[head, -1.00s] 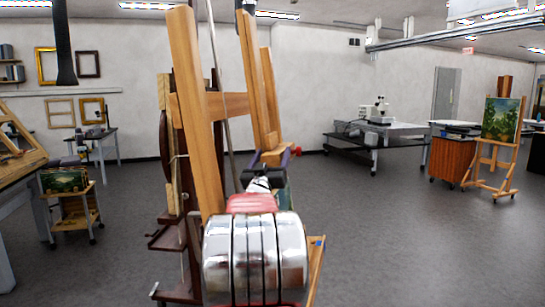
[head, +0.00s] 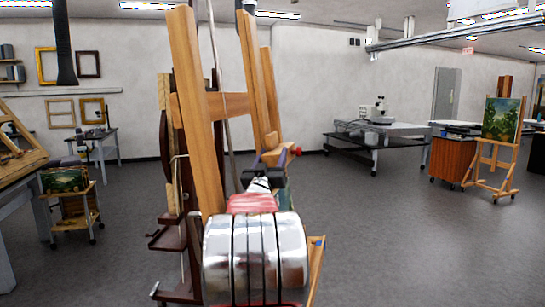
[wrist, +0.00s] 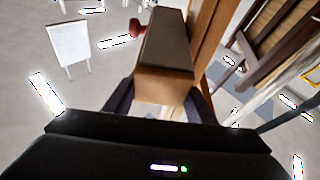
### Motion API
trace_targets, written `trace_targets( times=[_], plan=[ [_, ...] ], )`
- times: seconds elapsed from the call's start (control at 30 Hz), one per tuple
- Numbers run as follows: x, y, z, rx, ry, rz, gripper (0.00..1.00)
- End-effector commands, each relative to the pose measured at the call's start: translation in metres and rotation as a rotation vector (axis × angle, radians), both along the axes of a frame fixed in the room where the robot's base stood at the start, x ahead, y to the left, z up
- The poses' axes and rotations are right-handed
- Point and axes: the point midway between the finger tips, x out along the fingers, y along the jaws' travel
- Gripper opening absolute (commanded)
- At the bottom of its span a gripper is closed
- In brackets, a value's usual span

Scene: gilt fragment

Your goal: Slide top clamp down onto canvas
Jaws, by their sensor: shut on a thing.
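The top clamp is a wooden block (wrist: 165,84) with a dark upper face and a red knob (wrist: 136,26) in the wrist view. My gripper (wrist: 160,103) is shut on the block, with one dark finger on each side. In the head view the clamp (head: 270,157) sits high on the near easel (head: 207,110), in front of its upright. My arm hides much of the easel's lower part. A narrow green strip shows below the clamp, behind my arm; I cannot tell whether it is the canvas.
A low cart with a painting (head: 65,182) stands at the left beside a workbench. A table with a microscope (head: 377,112) is at the back. Another easel holds a landscape painting (head: 502,120) at the right.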

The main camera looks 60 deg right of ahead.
Motion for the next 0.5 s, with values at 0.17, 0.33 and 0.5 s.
trace_targets(
  times=[0.17, 0.33, 0.5],
  plan=[
    [0.0, 0.0, -0.005, 0.001, 0.001, 0.0, 0.1],
    [-0.004, -0.001, -0.036, 0.004, 0.004, -0.001, 0.1],
    [-0.008, -0.002, -0.065, 0.003, 0.003, 0.0, 0.1]
  ],
)
